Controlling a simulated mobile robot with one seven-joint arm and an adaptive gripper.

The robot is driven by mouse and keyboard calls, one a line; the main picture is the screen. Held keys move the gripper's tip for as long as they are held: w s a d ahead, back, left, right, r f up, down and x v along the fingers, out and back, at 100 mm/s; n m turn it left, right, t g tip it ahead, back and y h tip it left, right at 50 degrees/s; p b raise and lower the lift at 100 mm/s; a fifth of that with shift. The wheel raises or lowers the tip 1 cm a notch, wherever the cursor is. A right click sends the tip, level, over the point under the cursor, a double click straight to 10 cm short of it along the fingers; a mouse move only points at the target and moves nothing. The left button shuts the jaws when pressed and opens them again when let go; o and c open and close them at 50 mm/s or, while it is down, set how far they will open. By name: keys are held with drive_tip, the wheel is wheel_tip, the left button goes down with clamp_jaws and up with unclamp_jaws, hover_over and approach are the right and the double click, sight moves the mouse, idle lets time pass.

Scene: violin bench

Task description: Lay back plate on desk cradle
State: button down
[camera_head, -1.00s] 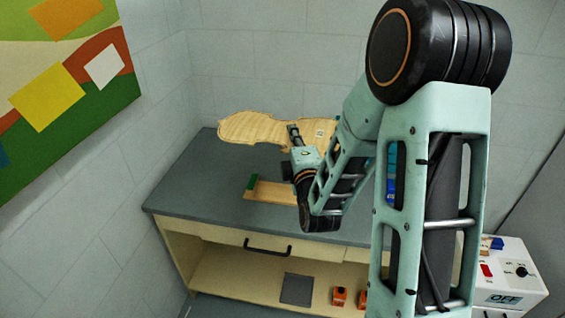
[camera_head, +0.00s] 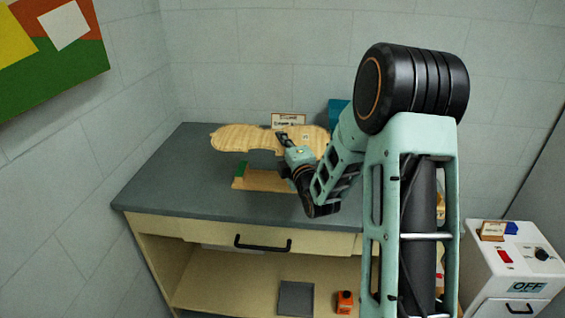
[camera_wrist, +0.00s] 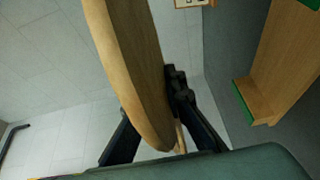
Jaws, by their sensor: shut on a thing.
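The back plate (camera_head: 240,139) is a pale, wood-grained, violin-shaped board. My gripper (camera_head: 284,139) is shut on its edge and holds it over the desk. In the wrist view the plate (camera_wrist: 137,70) stands between the two dark fingers of my gripper (camera_wrist: 155,125). The desk cradle (camera_head: 262,181) is a light wooden base with a green pad at its left end, on the grey desk top. In the head view the plate is above and behind the cradle, apart from it. In the wrist view the cradle (camera_wrist: 285,65) is at the right. My arm hides the cradle's right end.
The grey desk (camera_head: 170,180) is bare left of the cradle. A small sign (camera_head: 289,119) and a blue thing (camera_head: 338,111) stand at the back. A white box marked OFF (camera_head: 512,262) stands at the right. An orange item (camera_head: 345,302) and a dark square (camera_head: 296,298) are on the lower shelf.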

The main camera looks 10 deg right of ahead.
drive_tip(key=shift+w+d+f+b, duration=0.15)
drive_tip(key=shift+f+b, duration=0.45)
drive_tip(key=shift+f, duration=1.1)
drive_tip(key=shift+w+d+f+b, duration=0.1)
drive_tip(key=shift+w+f+b, duration=0.3)
drive_tip(key=shift+f, duration=1.3)
wheel_tip(320, 180, down, 4)
drive_tip(key=b, duration=0.5)
drive_tip(key=shift+s+a+f+b, duration=0.1)
drive_tip(key=shift+s+b, duration=0.05)
drive_tip(key=shift+b, duration=0.15)
drive_tip(key=shift+b, duration=0.6)
drive_tip(key=shift+f+b, duration=0.4)
drive_tip(key=shift+b, duration=0.25)
drive_tip(key=c, duration=1.9)
unclamp_jaws()
